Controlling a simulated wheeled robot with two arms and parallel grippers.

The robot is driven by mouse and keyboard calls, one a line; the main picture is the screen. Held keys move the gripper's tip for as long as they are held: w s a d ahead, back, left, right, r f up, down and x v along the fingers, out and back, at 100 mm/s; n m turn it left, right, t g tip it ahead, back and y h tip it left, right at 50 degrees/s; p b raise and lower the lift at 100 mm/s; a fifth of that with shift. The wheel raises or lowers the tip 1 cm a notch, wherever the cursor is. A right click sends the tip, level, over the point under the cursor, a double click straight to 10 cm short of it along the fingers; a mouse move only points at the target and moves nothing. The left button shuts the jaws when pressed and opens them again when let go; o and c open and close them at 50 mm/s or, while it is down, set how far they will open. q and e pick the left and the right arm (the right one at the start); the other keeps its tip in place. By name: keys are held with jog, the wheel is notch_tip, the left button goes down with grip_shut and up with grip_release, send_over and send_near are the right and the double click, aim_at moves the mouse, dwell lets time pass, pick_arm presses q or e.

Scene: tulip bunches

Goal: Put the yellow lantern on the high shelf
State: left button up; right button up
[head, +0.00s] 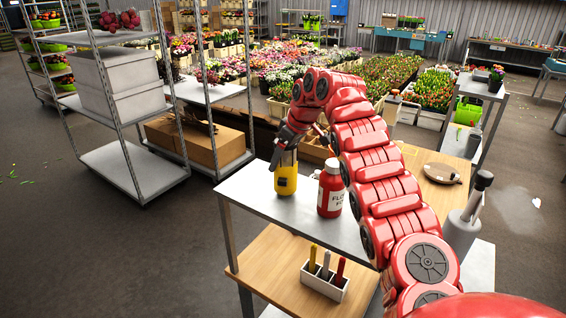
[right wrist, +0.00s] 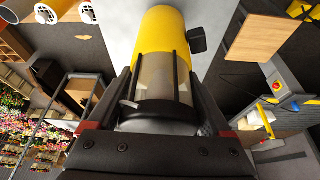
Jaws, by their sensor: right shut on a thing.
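The yellow lantern (head: 285,182) is upright over the left part of the grey metal upper shelf (head: 258,200) of a stand. I cannot tell whether its base touches the shelf. My right gripper (head: 286,150) is shut on the lantern's dark top end. In the right wrist view the lantern (right wrist: 166,32) lies between both fingers (right wrist: 163,108), showing its yellow base, clear middle and black cap. A wooden lower shelf (head: 262,262) is beneath the metal one. My left gripper is not in view.
A red bottle (head: 331,190) stands just right of the lantern. A white holder (head: 324,284) with several coloured tools is on the wooden shelf. A grey canister (head: 461,234) is at the right.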

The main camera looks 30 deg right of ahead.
jog(key=shift+s+f, duration=0.15)
jog(key=shift+f, duration=0.4)
jog(key=shift+w+d+f, duration=0.1)
jog(key=shift+w, duration=0.1)
jog(key=shift+f, duration=0.1)
jog(key=o, duration=1.5)
